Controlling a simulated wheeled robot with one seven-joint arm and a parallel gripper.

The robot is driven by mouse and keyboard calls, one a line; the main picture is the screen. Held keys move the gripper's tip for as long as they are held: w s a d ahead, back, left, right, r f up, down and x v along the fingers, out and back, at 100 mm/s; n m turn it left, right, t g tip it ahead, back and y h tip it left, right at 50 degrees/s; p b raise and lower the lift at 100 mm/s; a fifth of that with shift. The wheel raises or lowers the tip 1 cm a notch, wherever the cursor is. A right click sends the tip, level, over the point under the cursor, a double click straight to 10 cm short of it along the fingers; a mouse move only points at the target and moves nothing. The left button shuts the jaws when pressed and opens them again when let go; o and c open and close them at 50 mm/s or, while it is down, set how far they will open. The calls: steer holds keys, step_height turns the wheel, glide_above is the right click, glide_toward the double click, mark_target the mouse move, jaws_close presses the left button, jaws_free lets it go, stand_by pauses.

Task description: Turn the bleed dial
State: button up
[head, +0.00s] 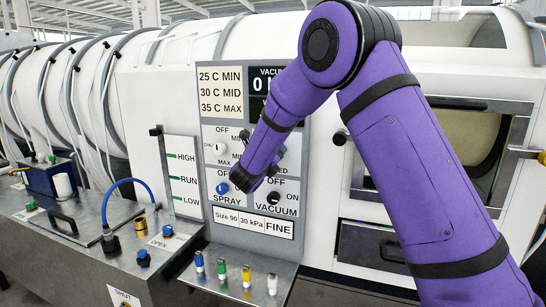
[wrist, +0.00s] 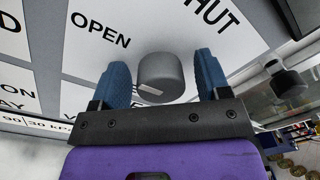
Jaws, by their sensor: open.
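The bleed dial (wrist: 163,77) is a round grey knob with a small white mark, seen in the wrist view on a white panel. The word OPEN stands to its left and the end of a word, HUT, at its upper right. My gripper (wrist: 161,70) is open, with one blue finger on each side of the knob. Small gaps seem to show between fingers and knob; I cannot tell whether either touches. In the head view my purple arm covers this part of the control panel (head: 234,228), hiding the dial and most of the gripper.
The spray knob (head: 222,188) and vacuum knob (head: 274,198) sit low on the panel. A lever (head: 156,131) stands to its left. Colored plungers (head: 246,272) stand on a ledge below. A dark round knob (wrist: 288,82) shows right of my fingers.

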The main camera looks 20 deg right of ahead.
steer(key=c, duration=0.9)
steer(key=shift+c, duration=0.2)
